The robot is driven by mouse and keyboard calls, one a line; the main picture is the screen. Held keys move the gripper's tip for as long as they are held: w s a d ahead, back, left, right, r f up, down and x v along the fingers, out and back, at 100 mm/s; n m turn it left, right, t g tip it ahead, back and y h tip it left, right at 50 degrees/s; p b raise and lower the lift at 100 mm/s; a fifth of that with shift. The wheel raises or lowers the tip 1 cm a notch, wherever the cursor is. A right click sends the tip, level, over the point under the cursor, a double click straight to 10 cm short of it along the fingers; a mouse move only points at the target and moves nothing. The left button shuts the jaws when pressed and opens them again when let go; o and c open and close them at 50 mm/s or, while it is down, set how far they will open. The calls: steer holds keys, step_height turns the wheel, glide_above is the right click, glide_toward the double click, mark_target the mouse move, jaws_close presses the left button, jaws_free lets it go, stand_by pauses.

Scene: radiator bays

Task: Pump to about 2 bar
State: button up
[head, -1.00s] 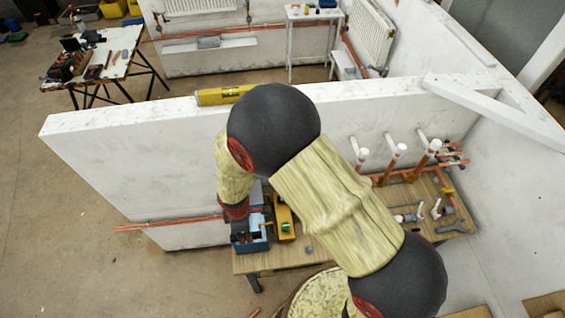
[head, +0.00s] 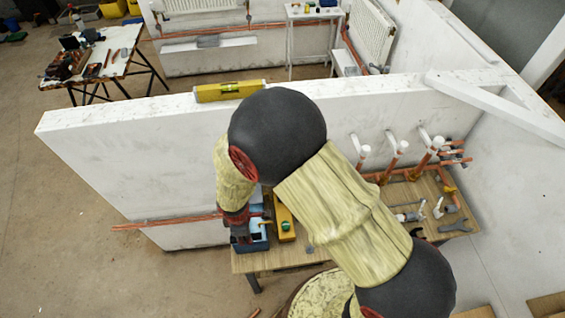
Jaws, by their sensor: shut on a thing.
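The test pump, a blue open-topped box (head: 259,243), stands at the left end of the low wooden bench. My gripper (head: 241,237) is over the left side of this box, pointing down. It is shut on a part of the pump that looks like its handle; the jaws mostly hide that part. A small brass-coloured piece (head: 265,224) shows at the box's right side. No gauge reading can be made out in this view.
A yellow case (head: 284,218) with a green knob stands close right of the pump. A white partition wall (head: 130,165) with a yellow spirit level (head: 230,91) on top rises behind. White-and-copper pipe stubs (head: 398,158) and loose fittings lie to the right.

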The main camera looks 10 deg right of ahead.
steer(key=shift+w+a+f+t+b, duration=0.2)
steer(key=shift+a+f+t+b, duration=0.15)
steer(key=shift+b, duration=0.65)
steer(key=p, duration=0.1)
steer(key=r+p, duration=0.1)
steer(key=shift+w+d+r+p, duration=0.15)
steer(key=shift+w+r+p, duration=0.1)
steer(key=shift+r+p, duration=0.05)
steer(key=shift+w+r+g+p, duration=0.3)
steer(key=shift+r+g+p, duration=0.25)
steer(key=shift+p, duration=0.45)
steer(key=shift+s+f+b, duration=0.1)
steer(key=shift+f+b, duration=0.05)
steer(key=shift+b, duration=0.15)
steer(key=o, duration=0.7)
steer(key=shift+o, duration=0.4)
steer(key=shift+d, duration=0.1)
